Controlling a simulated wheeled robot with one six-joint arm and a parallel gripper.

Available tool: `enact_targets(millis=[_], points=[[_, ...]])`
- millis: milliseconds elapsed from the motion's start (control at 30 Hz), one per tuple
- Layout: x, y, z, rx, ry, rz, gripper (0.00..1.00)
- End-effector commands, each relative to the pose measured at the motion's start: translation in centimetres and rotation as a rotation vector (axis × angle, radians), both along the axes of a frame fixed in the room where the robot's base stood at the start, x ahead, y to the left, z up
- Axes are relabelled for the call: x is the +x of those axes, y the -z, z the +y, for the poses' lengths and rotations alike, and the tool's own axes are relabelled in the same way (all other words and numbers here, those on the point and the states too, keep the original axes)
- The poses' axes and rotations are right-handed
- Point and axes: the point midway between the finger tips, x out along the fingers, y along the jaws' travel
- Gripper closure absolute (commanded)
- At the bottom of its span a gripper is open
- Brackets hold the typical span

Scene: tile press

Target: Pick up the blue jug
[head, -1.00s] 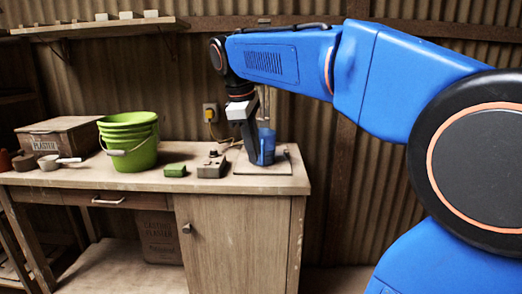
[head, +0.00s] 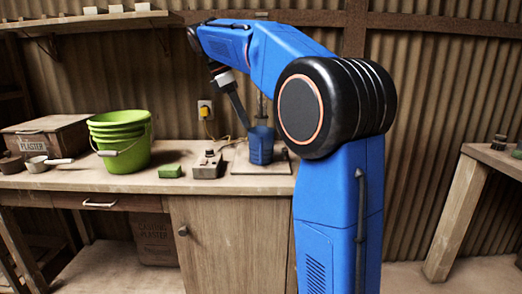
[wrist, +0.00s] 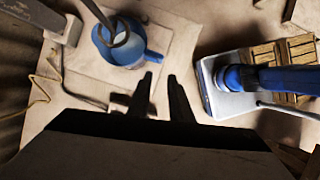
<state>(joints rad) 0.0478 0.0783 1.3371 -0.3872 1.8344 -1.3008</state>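The blue jug (head: 261,148) stands upright on a pale board (head: 240,165) near the bench's right end. In the wrist view the jug (wrist: 103,48) is at upper left, its handle pointing right, and something pale is inside. A metal rod (head: 262,106) comes down into the jug's mouth; its curved lower end (wrist: 119,32) shows over the opening. My gripper (head: 246,124) is just left of and above the jug in the head view. In the wrist view my gripper (wrist: 160,78) has its two dark fingers apart, with nothing between them, close to the handle.
A grey control box (head: 207,166), a green block (head: 170,171) and a green bucket (head: 121,150) stand left of the jug. A plaster box (head: 48,140) is farther left. A yellow cord (head: 212,132) runs from the wall socket. Another table (head: 490,158) stands at right.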

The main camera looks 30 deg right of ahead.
Motion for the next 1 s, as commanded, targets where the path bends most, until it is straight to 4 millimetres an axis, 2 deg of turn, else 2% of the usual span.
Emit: enact_targets(millis=[300, 400, 667, 1000], points=[[-0.8, 5.2, -2.0, 0.000, 0.001, 0.000, 0.81], [-1.0, 6.3, -2.4, 0.000, 0.002, 0.000, 0.81], [-1.2, 7.7, -3.0, 0.000, 0.002, -0.001, 0.81], [-1.8, 11.8, -4.6, 0.000, 0.002, 0.000, 0.81]])
